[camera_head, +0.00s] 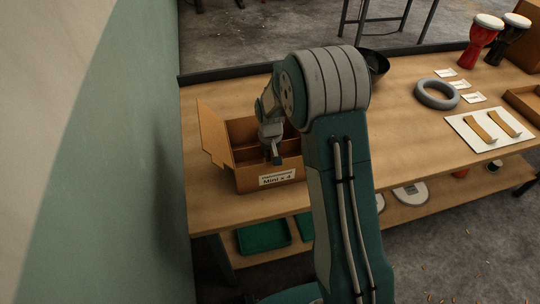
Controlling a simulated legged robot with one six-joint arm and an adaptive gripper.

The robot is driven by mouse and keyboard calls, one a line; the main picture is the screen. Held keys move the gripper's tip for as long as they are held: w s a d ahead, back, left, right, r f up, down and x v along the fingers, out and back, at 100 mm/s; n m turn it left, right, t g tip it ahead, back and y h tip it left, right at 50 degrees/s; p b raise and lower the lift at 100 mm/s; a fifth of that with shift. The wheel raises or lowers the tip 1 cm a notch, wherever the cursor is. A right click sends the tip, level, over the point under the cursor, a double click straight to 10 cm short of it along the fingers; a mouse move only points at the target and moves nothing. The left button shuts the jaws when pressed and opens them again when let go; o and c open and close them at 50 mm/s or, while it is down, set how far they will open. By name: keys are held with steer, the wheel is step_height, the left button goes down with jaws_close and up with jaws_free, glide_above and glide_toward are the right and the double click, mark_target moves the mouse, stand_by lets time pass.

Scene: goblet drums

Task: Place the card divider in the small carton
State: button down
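The small carton (242,181) stands open on the wooden table near the green wall, with a flap (212,135) raised on its left side and a printed label (277,177) reading "Mini x 4" on its front. Brown card panels (243,153) show inside the carton; I cannot tell whether they are the card divider or the carton's own walls. My gripper (276,160) points down over the carton's opening, at its front right part. The fingers are small and dark here, and whether they are open, shut or holding card is unclear. My arm hides the carton's right side.
To the right lie a grey ring (437,94), white cards (474,98), a white board (470,139) with two wooden strips, and a tray (522,101). A black bowl (376,65) and drums (482,38) stand farther back. Green trays (263,236) sit below.

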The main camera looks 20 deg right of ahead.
steer(key=shift+f, duration=0.35)
steer(key=c, duration=0.8)
jaws_free()
steer(key=shift+r, duration=0.15)
step_height(320, 180, up, 13)
steer(key=s+r+t, duration=0.1)
steer(key=s+r, duration=0.5)
steer(key=r, duration=0.2)
steer(key=s+r+t, duration=0.2)
steer(key=s+r, duration=0.1)
steer(key=s, duration=0.8)
steer(key=s+r+t, duration=0.2)
steer(key=s+r, duration=0.1)
steer(key=s, duration=0.7)
steer(key=shift+s+t, duration=0.3)
steer(key=shift+s, duration=0.05)
steer(key=shift+r, duration=0.1)
